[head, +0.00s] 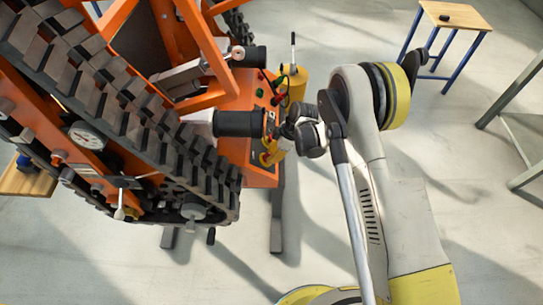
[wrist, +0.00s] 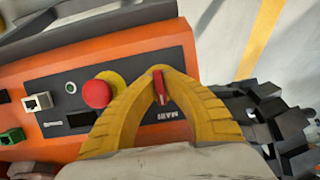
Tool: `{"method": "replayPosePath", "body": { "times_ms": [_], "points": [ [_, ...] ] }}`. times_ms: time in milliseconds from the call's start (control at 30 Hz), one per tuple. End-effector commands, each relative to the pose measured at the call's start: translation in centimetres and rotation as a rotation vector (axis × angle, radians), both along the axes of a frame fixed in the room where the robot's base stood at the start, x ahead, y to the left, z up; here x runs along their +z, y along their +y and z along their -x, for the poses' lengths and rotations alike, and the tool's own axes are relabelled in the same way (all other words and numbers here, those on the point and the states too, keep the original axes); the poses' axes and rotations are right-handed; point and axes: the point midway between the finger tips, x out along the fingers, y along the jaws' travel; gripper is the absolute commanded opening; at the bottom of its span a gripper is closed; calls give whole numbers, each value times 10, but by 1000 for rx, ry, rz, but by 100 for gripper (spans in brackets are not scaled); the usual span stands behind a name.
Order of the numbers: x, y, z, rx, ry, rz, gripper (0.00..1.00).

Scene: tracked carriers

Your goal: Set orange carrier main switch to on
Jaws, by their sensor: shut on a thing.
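The orange carrier (head: 237,90) fills the left of the head view, with black rubber tracks. Its dark control panel (wrist: 210,64) shows in the wrist view. The main switch (wrist: 160,88) is a small red handle above the upside-down label "MAIN". My gripper (wrist: 164,72) has yellow fingers that meet around this handle, one on each side, shut on it. In the head view my gripper (head: 272,152) is at the carrier's right end, and the switch is hidden there. I cannot tell the on or off marking.
A red mushroom button (wrist: 97,93) on a yellow ring sits left of the switch. A white socket (wrist: 38,102) and a green connector (wrist: 12,136) are farther left. A yellow canister (head: 295,84) stands behind my gripper. A wooden table (head: 455,13) is at the back right. Floor is clear behind my arm.

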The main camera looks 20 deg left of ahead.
Motion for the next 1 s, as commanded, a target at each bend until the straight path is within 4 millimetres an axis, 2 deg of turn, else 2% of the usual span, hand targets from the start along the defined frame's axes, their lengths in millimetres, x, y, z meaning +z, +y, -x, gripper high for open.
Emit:
{"method": "replayPosePath", "body": {
  "times_ms": [367, 1000],
  "points": [
    [0, 0, 0, -144, 118, 29, 0],
    [-1, 0, 1, -606, 492, 120, 0]
  ]
}}
